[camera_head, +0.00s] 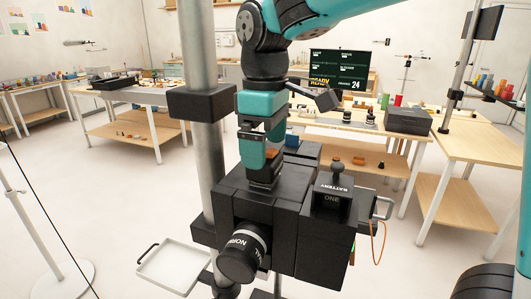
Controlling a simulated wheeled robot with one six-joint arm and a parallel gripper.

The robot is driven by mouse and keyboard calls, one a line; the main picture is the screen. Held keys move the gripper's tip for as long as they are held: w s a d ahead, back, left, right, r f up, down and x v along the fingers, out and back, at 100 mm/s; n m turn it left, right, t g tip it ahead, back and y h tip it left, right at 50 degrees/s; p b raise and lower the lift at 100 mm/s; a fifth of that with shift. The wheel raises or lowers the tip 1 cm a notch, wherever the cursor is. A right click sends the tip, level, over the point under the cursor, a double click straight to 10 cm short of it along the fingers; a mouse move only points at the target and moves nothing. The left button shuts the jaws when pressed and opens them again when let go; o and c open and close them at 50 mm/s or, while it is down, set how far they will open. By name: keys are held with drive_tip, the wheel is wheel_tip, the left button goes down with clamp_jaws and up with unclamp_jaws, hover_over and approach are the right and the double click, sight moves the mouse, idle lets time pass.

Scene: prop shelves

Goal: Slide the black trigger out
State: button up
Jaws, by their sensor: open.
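A black camera-like device (229,197) stands in the middle of the view on a stand, with a round dial lettered NORMAL (246,254) on its front. A black block marked BATTERY and ONE (331,200) is on its right side, with a dark knob on top (337,169). My gripper (262,150) points down over the top of the device, left of the knob. It is open, and its fingertips reach down close to a dark part on the device's top. I cannot tell which part is the black trigger, or whether the fingers touch anything; the gripper hides part of the top.
A grey post with a black clamp (205,103) stands close to the left of my gripper. A white tray (172,263) sits low at the left, and a metal handle (383,208) is on the device's right. Workbenches with props and a screen (338,69) stand behind.

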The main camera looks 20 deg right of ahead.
drive_tip(key=shift+f, duration=1.45)
drive_tip(key=shift+c, duration=0.2)
drive_tip(key=c, duration=1.1)
drive_tip(key=shift+o, duration=0.2)
drive_tip(key=shift+w+d+p, duration=1.05)
drive_tip(key=shift+w+d, duration=0.7)
drive_tip(key=shift+d, duration=0.05)
idle(0.9)
drive_tip(key=shift+r, duration=0.1)
drive_tip(key=shift+w+d+r+p, duration=0.1)
drive_tip(key=shift+w+r+p, duration=0.05)
drive_tip(key=shift+r+p, duration=2.25)
